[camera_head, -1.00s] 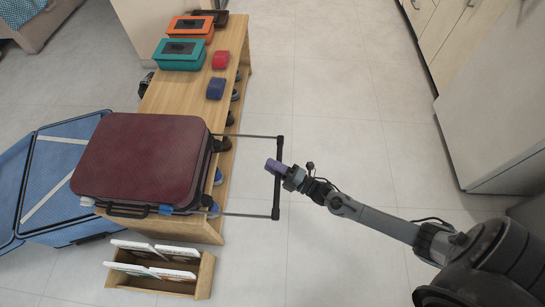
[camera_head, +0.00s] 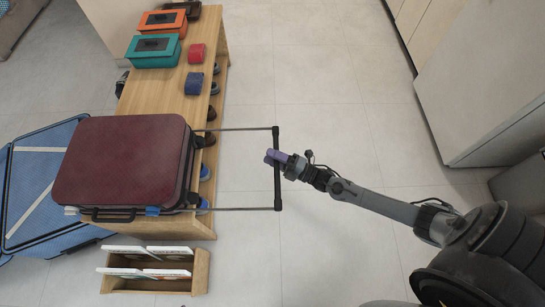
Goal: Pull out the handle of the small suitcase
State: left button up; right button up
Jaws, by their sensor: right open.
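The small suitcase (camera_head: 122,165) is dark red and lies flat on a wooden bench. Its telescopic handle is out to the right: two thin metal rods run from the suitcase to a black crossbar (camera_head: 277,188). A black carry grip and blue parts show on its near side. My right gripper (camera_head: 272,157), with purple fingers, is at the crossbar's middle, with its fingertips overlapping the bar in the picture. It is open; whether it touches the bar is hard to tell. My left gripper is not in view.
The wooden bench (camera_head: 160,95) also carries teal (camera_head: 154,50) and orange (camera_head: 163,23) boxes, with shoes beneath. An open blue suitcase (camera_head: 38,190) lies on the left floor. A wooden book rack (camera_head: 201,272) stands in front. The floor between bench and right-hand cabinets is free.

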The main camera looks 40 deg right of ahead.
jog(key=shift+s, duration=0.3)
jog(key=p+v, duration=0.3)
jog(key=v, duration=0.7)
jog(key=shift+d, duration=0.2)
jog(key=shift+s+f, duration=0.1)
